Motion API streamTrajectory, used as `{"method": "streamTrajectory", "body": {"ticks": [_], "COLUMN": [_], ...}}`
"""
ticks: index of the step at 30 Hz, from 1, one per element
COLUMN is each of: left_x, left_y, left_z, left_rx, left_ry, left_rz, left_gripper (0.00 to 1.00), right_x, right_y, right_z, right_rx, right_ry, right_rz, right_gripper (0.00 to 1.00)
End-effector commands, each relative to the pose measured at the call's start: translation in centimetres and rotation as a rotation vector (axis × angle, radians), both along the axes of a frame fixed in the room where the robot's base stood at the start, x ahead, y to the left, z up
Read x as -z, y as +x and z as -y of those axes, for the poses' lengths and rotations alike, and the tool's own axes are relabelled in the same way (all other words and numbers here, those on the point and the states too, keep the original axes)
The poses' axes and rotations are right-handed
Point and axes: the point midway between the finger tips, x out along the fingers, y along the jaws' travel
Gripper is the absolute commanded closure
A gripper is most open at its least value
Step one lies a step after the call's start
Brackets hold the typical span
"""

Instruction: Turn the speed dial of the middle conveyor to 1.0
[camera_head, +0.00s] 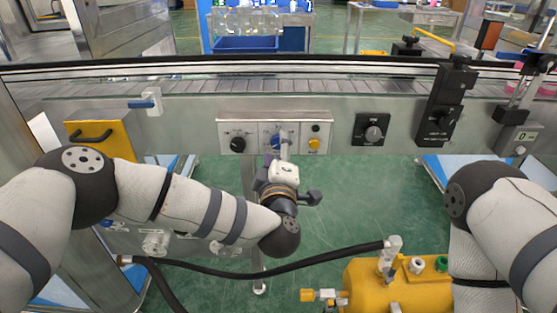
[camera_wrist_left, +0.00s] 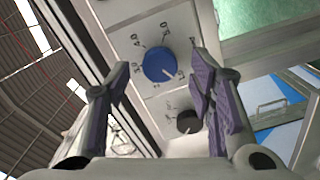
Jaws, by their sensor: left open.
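A blue round dial (camera_wrist_left: 159,64) with a white pointer line sits on a light grey panel, with printed numbers around it. The pointer aims to the lower right in the left wrist view. The numbers are tilted and partly hidden, so the exact setting is hard to read. In the head view, the blue dial (camera_head: 277,142) is partly covered by my left gripper (camera_head: 284,146). The left wrist view shows my left gripper (camera_wrist_left: 162,76) open, one purple-padded finger on each side of the dial, with no clear contact. My right gripper is out of view.
A black knob (camera_head: 238,144) and a yellow button (camera_head: 314,144) flank the blue dial. A separate black dial (camera_head: 373,129) is farther right. The conveyor (camera_head: 300,88) runs above. A yellow machine (camera_head: 395,285) with a black hose stands below; green floor lies between.

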Motion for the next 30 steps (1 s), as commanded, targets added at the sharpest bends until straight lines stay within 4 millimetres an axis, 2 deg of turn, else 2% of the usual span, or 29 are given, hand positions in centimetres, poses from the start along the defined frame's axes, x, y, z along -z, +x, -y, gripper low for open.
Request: {"method": "streamTrajectory", "body": {"ticks": [6,12,16,27,29,30], "left_x": [0.1,0.1,0.0,0.1,0.7,1.9], "left_y": [-6.0,-9.8,-10.5,-10.6,-10.9,-11.5], "left_z": [0.1,0.0,0.0,0.0,0.2,0.5], "left_rx": [0.005,0.002,0.002,0.002,0.023,0.062], "left_ry": [0.000,0.000,0.000,0.001,0.019,0.053], "left_rz": [-0.004,-0.003,-0.002,-0.002,-0.019,-0.051], "left_gripper": [0.51,0.51,0.51,0.51,0.51,0.51], "right_x": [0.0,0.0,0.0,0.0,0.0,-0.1], "right_y": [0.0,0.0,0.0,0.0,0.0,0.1], "right_z": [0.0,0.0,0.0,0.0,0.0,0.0], "right_rx": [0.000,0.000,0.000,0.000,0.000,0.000], "right_ry": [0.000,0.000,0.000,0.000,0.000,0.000], "right_rz": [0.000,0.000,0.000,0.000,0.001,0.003], "right_gripper": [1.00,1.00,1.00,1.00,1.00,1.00]}}
